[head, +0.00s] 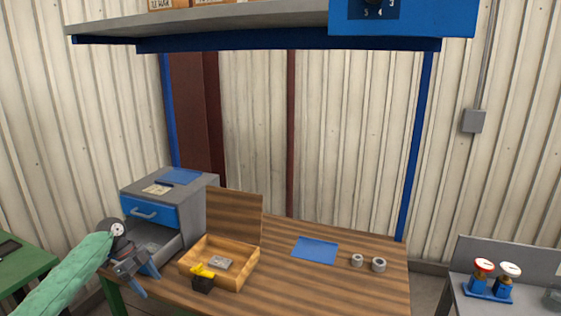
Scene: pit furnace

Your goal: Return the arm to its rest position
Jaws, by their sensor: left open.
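My left arm, in a green sleeve, comes in from the lower left of the head view. My left gripper (146,278) is open and empty. It is at the left end of the wooden workbench (300,283), in front of the grey cabinet (202,201) and left of the wooden tray (236,277). My right gripper is not in view.
The tray holds a grey metal block (220,263). A yellow-and-black object (203,279) is at its front edge. A blue mat (315,250) and two metal rings (357,260) (379,265) lie to the right. A shelf (220,20) hangs above. A side table holds gauges (492,284).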

